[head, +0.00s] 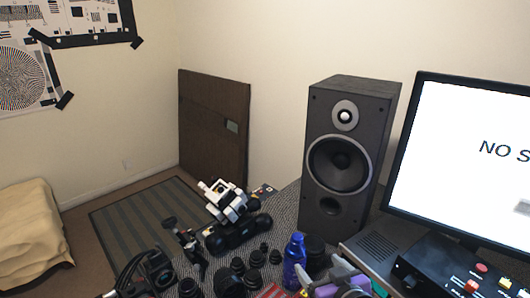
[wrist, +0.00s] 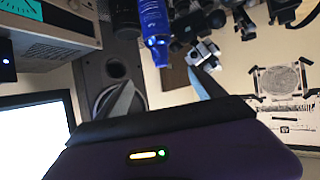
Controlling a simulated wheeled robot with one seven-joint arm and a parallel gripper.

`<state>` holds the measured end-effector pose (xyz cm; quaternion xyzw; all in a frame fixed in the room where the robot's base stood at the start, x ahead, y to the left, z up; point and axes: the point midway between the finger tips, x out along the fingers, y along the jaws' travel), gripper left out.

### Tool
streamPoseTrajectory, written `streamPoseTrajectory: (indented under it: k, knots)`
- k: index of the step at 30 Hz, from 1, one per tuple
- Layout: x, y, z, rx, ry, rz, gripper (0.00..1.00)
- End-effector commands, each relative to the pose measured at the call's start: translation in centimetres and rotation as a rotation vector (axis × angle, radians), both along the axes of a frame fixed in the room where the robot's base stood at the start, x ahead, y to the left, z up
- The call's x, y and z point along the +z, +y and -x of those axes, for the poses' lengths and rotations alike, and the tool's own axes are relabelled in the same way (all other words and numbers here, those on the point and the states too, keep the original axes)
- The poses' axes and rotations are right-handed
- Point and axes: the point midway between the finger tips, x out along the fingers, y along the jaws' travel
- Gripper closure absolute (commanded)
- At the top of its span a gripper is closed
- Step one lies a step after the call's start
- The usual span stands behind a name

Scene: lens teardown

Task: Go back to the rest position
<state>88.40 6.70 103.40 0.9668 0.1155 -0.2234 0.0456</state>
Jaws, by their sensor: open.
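My gripper (head: 318,272) is at the bottom edge of the head view, right of the middle, with its grey fingers and purple body partly cut off. In the wrist view my gripper (wrist: 160,80) shows two grey fingers spread apart with nothing between them. A blue bottle (head: 293,262) stands just left of the fingers in the head view. The bottle (wrist: 154,22) also shows in the wrist view, which looks upside down, beyond the gap between the fingers. I cannot tell whether a finger touches it.
A tall speaker (head: 342,150) stands behind the bottle. A monitor (head: 465,165) and a black box with red buttons (head: 465,270) are at the right. Several dark lens parts (head: 237,266) and a white-and-black device (head: 228,205) crowd the table to the left.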

Motion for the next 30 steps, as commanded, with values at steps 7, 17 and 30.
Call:
streamPoseTrajectory:
  k: [7, 17, 30]
  knots:
    - [1.4, -0.6, 6.1, -0.18, -0.221, -0.197, 0.21]
    - [1.8, -3.8, 17.8, -0.351, -0.389, -0.272, 0.21]
    - [2.1, -6.8, 33.6, -0.357, -0.391, -0.151, 0.21]
